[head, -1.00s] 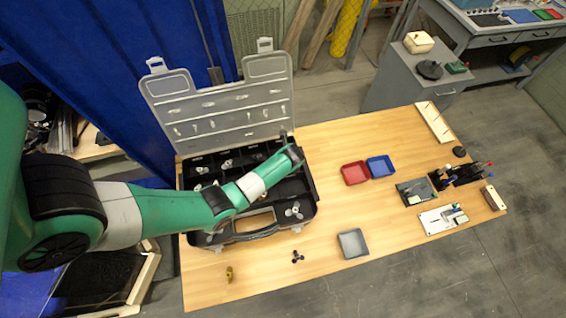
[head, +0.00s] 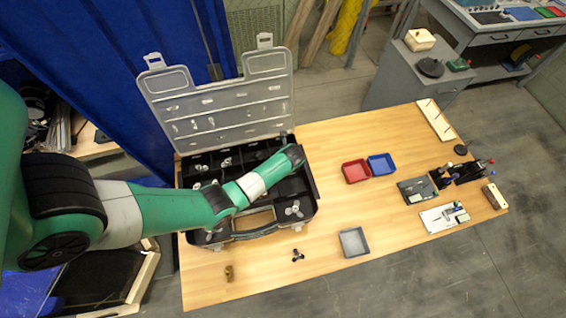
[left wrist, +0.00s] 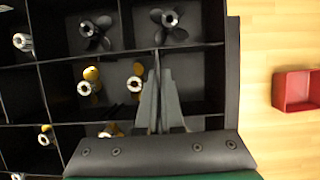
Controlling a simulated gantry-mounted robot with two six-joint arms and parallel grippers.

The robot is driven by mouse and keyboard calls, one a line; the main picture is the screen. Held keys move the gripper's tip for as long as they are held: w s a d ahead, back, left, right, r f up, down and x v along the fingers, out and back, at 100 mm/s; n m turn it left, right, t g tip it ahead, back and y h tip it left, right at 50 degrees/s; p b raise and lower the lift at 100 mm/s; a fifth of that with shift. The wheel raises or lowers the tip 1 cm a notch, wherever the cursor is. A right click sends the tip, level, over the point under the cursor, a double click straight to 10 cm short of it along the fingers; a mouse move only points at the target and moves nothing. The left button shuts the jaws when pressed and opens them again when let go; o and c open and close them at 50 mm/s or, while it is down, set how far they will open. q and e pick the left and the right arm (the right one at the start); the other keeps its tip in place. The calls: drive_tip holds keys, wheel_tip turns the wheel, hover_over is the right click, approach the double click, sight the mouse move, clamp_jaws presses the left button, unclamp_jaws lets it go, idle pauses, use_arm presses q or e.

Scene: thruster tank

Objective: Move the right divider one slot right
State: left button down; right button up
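The open black organiser case (head: 311,205) stands on the left part of the table. In the left wrist view, the right divider (left wrist: 157,59) is a thin dark upright wall in the case's lower right area. My left gripper (left wrist: 163,74) points down into the case, its two grey fingers close together on either side of the divider and apparently pinching it. To the left of the divider lie yellow-and-metal propellers (left wrist: 135,83); the space to its right looks empty. In the head view my arm hides the fingers and divider. My right gripper is not in view.
Dark propellers (left wrist: 172,20) lie in the compartments beyond. A red tray (head: 355,172), a blue tray (head: 381,165) and a grey tray (head: 354,242) stand right of the case. The case's clear lid (head: 220,105) stands open behind. The table's middle has free room.

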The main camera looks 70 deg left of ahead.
use_arm(q)
drive_tip(key=shift+f, duration=0.2)
idle(0.3)
drive_tip(key=shift+f+b, duration=0.35)
drive_tip(key=shift+f, duration=0.15)
drive_tip(key=c, duration=1)
unclamp_jaws()
drive_tip(key=p+v, duration=0.3)
drive_tip(key=v, duration=0.2)
drive_tip(key=a+p+v, duration=0.1)
drive_tip(key=p+v, duration=0.2)
drive_tip(key=v, duration=0.2)
drive_tip(key=p+v, duration=0.3)
drive_tip(key=v, duration=0.2)
drive_tip(key=shift+w+a+r, duration=0.1)
drive_tip(key=shift+w+r, duration=0.05)
drive_tip(key=shift+r, duration=0.3)
